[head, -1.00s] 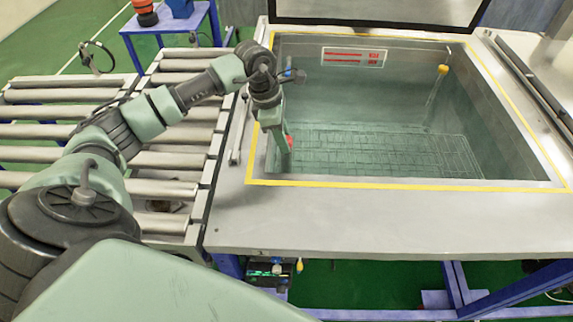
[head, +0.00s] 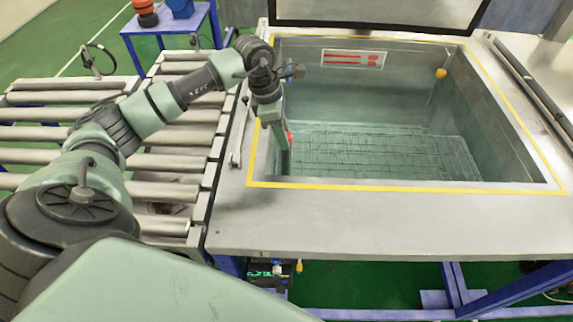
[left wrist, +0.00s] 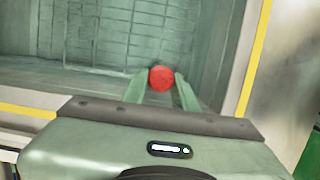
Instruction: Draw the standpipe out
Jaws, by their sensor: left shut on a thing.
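A round red top (left wrist: 161,78), which I take to be the standpipe's, sits between my left gripper's fingers in the left wrist view. In the head view the standpipe (head: 290,138) shows only as a bit of red beside the fingertips. My left gripper (head: 283,142) is shut on it, pointing down inside the tank (head: 400,184) near its left wall. The pipe below the red top is hidden, so I cannot tell whether its foot is seated. My right gripper is not in view.
A yellow float (head: 440,73) hangs at the tank's back right. A mesh grid (head: 390,150) covers the tank floor. The raised lid (head: 380,10) stands behind. A roller conveyor (head: 165,162) lies to the left, under my arm. The front deck (head: 400,225) is clear.

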